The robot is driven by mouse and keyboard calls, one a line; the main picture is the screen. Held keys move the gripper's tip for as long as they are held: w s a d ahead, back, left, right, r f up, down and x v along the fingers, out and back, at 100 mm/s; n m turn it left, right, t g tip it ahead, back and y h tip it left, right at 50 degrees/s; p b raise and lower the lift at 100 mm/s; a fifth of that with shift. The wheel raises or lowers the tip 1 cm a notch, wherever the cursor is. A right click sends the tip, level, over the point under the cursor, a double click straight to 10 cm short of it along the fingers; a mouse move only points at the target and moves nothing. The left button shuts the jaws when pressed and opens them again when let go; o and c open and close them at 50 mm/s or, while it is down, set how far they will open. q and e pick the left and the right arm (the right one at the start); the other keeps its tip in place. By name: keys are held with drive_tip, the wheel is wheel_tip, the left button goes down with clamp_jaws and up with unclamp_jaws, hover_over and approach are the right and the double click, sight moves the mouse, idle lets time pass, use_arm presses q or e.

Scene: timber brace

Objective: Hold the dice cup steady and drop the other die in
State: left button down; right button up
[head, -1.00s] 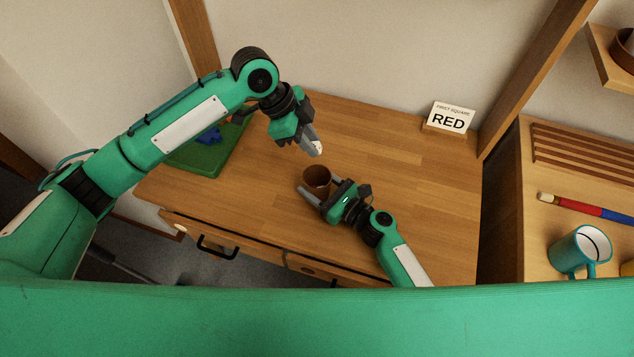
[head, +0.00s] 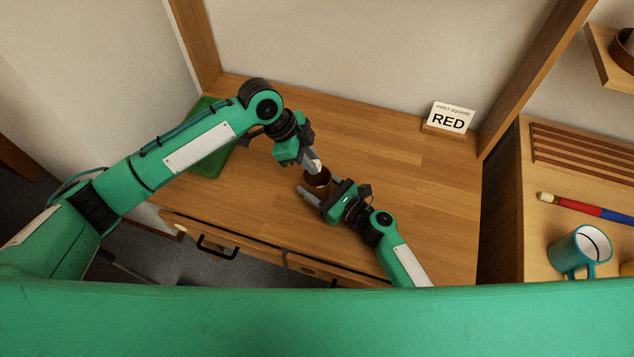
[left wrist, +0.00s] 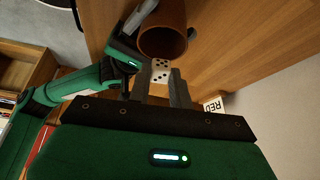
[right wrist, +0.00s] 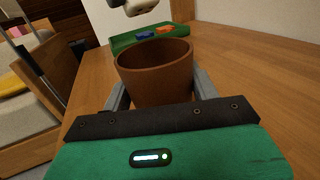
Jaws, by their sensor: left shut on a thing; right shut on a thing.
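The brown dice cup (head: 318,178) stands upright on the wooden table, its open mouth up. My right gripper (head: 314,193) is shut around the cup's sides; the cup (right wrist: 155,75) fills the space between its fingers in the right wrist view. My left gripper (head: 314,166) is shut on a white die with dark pips (left wrist: 160,70), held at the fingertips. In the head view the die (head: 316,164) is just above the cup's far rim. In the left wrist view it appears beside the cup mouth (left wrist: 163,40). The cup's bottom inside is not clearly visible.
A green tray (head: 207,160) lies at the table's left, partly behind my left arm; blue (right wrist: 145,34) and orange (right wrist: 165,30) pieces sit in it. A sign reading RED (head: 449,118) stands at the back right. A teal mug (head: 578,250) is on the right-hand shelf.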

use_arm(q)
drive_tip(key=shift+f, duration=0.1)
drive_tip(key=c, duration=1.2)
unclamp_jaws()
drive_tip(key=v, duration=1.2)
use_arm(e)
drive_tip(key=o, duration=1.1)
